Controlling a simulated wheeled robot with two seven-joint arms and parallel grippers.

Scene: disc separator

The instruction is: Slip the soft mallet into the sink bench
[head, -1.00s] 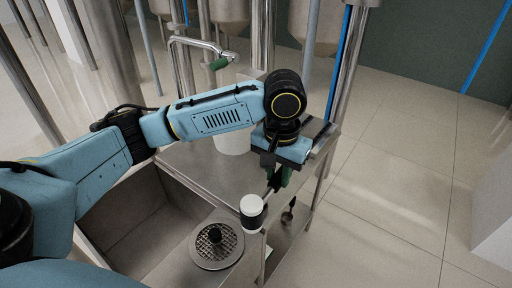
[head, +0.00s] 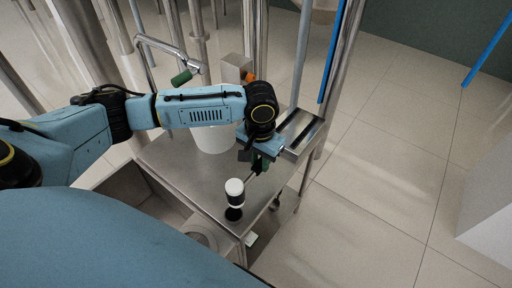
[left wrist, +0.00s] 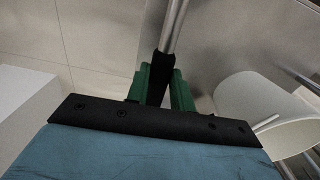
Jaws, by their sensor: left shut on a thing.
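The soft mallet (head: 235,188) has a white and black head and a thin metal shaft. Its head shows over the flat steel top near the front of the sink bench (head: 180,165); I cannot tell whether it touches. My left gripper (head: 258,167) is shut on the mallet's handle, above the bench's right side. In the left wrist view, the green fingers (left wrist: 160,90) close on the black grip (left wrist: 157,72), with the metal shaft (left wrist: 175,25) running up the picture. My right gripper is not in view.
A white bucket (head: 214,139) stands on the bench behind my left forearm; it also shows in the left wrist view (left wrist: 250,100). A tap with a green handle (head: 181,77) rises behind. Steel posts stand at the back. Open tiled floor (head: 380,170) lies to the right.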

